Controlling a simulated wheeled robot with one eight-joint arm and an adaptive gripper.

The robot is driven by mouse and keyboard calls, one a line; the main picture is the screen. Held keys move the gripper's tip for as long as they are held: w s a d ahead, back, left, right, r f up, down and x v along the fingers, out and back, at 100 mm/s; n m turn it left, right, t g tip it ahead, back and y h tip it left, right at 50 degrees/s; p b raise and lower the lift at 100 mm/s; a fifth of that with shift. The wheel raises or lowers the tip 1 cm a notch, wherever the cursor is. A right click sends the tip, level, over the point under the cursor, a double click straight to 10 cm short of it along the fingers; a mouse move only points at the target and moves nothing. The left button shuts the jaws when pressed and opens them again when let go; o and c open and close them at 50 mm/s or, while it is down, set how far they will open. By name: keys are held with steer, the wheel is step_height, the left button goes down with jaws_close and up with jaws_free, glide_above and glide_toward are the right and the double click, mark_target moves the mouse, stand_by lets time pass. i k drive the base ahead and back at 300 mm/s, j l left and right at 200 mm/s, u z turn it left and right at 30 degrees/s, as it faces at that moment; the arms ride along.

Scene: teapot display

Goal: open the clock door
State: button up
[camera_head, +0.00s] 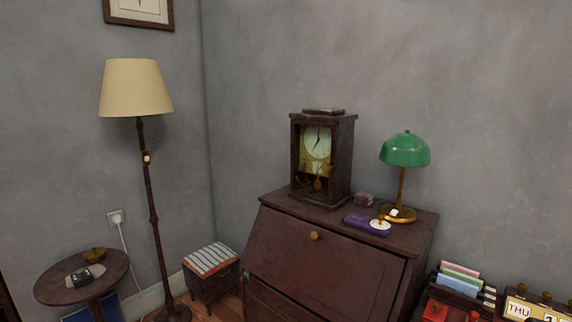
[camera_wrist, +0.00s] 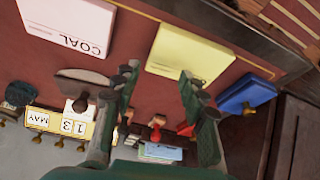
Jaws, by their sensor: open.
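The clock (camera_head: 346,160) is a dark wooden case standing upright on top of the slant-front desk in the head view. Its front door (camera_head: 296,165) looks shut, with a pale dial and a brass pendulum showing behind it. I cannot make out a knob or latch on the door. My gripper (camera_wrist: 158,76) shows only in the wrist view, with its two fingers spread apart and nothing between them. It is over a reddish surface with cards and desk items. The clock is not in the wrist view.
Beside the clock on the desk (camera_head: 320,262) are a small box (camera_head: 364,199), a purple case (camera_head: 362,224) and a green lamp (camera_head: 405,150). A floor lamp (camera_head: 136,88) and striped stool (camera_head: 210,259) stand left. The wrist view shows a COAL card (camera_wrist: 66,25), yellow card (camera_wrist: 190,52) and calendar (camera_wrist: 75,126).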

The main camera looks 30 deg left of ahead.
mark_target(331, 168)
steer(key=u, duration=1.15)
